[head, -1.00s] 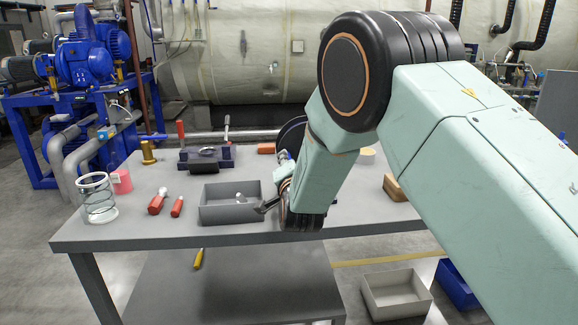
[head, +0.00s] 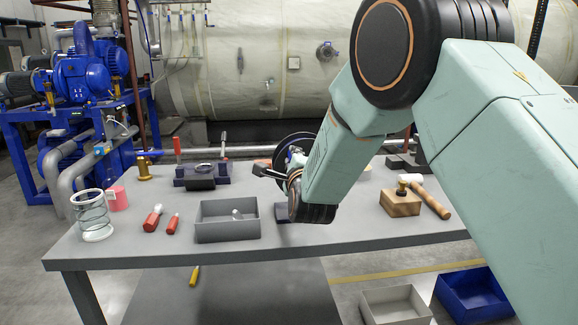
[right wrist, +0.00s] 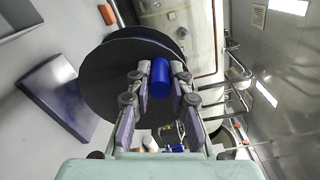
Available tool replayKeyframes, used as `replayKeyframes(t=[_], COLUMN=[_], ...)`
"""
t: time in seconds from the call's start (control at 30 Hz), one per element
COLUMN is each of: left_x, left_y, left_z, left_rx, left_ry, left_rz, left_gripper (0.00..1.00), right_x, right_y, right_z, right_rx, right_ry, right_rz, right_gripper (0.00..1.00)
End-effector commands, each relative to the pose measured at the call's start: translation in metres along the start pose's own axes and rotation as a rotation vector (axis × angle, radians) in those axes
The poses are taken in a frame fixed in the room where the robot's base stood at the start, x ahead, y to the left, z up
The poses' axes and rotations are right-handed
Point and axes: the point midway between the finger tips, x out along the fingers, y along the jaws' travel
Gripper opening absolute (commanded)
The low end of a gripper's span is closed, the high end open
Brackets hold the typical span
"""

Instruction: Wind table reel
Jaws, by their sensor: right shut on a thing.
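The table reel is a dark upright disc (head: 284,150) at the back middle of the table, partly hidden behind my right arm in the head view. In the right wrist view its black disc (right wrist: 108,82) fills the middle left. A blue cylindrical crank handle (right wrist: 160,78) stands out from the disc. My right gripper (head: 268,170) is at the reel's near side. In the right wrist view the fingers (right wrist: 161,92) are shut on the handle, one on each side. The reel's base is largely hidden. My left gripper is in neither view.
A grey bin (head: 228,232) with a small pale item stands left of my right wrist. Red-handled tools (head: 152,218) and a wire-wrapped jar (head: 92,216) lie further left. A wooden block (head: 401,203) and a hammer (head: 432,200) are to the right. The table's front middle is clear.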

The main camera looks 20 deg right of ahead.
Motion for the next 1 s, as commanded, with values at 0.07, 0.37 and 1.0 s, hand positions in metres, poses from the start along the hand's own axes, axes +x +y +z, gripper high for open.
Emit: replayKeyframes(t=[0.07, 0.37, 1.0], left_x=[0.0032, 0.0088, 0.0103], left_y=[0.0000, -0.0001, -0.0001], left_z=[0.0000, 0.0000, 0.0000], left_rx=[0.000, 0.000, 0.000], left_ry=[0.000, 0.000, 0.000], left_rz=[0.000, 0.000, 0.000], left_gripper=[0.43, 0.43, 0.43], right_x=[0.0002, 0.0001, 0.0001], right_y=[-0.0036, -0.0104, -0.0127], right_z=[-0.0025, -0.0082, -0.0106], right_rx=[0.055, 0.200, 0.251], right_ry=[0.001, 0.000, 0.001], right_rz=[-0.004, -0.003, -0.002], right_gripper=[0.00, 0.00, 0.00])
